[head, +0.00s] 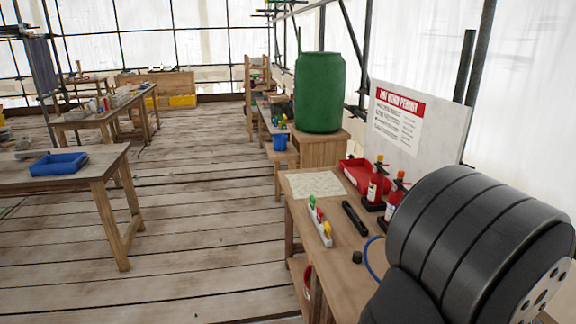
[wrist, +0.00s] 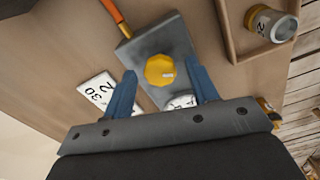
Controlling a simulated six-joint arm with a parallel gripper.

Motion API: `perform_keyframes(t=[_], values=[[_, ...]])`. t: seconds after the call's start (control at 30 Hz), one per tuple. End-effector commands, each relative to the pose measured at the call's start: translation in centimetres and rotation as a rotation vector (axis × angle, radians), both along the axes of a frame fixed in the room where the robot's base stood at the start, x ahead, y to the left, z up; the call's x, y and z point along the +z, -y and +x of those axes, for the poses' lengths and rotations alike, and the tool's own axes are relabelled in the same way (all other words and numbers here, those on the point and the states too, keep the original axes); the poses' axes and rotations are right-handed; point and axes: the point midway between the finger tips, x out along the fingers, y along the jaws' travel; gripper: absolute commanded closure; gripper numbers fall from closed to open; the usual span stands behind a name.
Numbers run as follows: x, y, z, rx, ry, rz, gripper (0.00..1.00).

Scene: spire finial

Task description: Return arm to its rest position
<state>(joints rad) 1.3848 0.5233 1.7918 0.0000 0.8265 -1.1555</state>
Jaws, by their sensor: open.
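My gripper (wrist: 163,86) shows in the wrist view, with two blue fingers spread apart and nothing held between them. Beyond the fingers is a grey block (wrist: 172,42) with a yellow knob (wrist: 160,70) on it, lying on a wooden surface (wrist: 75,60). A round white gauge-like face (wrist: 181,102) shows just below the knob, partly hidden by my gripper. I cannot tell how far the fingertips are from the block. The gripper is not in the head view; a dark ribbed part of my arm fills the lower right there.
In the wrist view, a wooden tray (wrist: 235,42) holds a can (wrist: 272,24), and a white numbered card (wrist: 96,90) lies left. In the head view, a bench (head: 338,262) carries fire extinguishers (head: 376,185) and a red tray (head: 352,172); a green barrel (head: 320,92) stands behind.

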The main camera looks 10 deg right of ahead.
Motion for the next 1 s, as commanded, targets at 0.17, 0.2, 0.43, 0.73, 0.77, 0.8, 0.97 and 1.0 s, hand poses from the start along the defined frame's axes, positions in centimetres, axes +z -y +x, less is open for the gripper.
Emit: perform_keyframes(t=[0.17, 0.2, 0.43, 0.73, 0.77, 0.8, 0.97, 1.0], values=[[0.5, 0.1, 0.0, 0.001, 0.001, -0.002, 0.47], [0.8, 0.1, 0.0, 0.002, 0.0, -0.003, 0.47], [4.6, 0.1, 0.0, 0.002, 0.001, -0.005, 0.47], [10.6, 0.1, 0.0, 0.002, 0.001, -0.005, 0.47], [11.2, 0.1, 0.0, 0.002, 0.001, -0.005, 0.47], [12.0, 0.1, 0.0, 0.002, 0.001, -0.004, 0.47], [15.2, 0.1, 0.0, 0.002, 0.001, -0.005, 0.47], [16.0, 0.1, 0.0, 0.002, 0.001, -0.005, 0.47]])
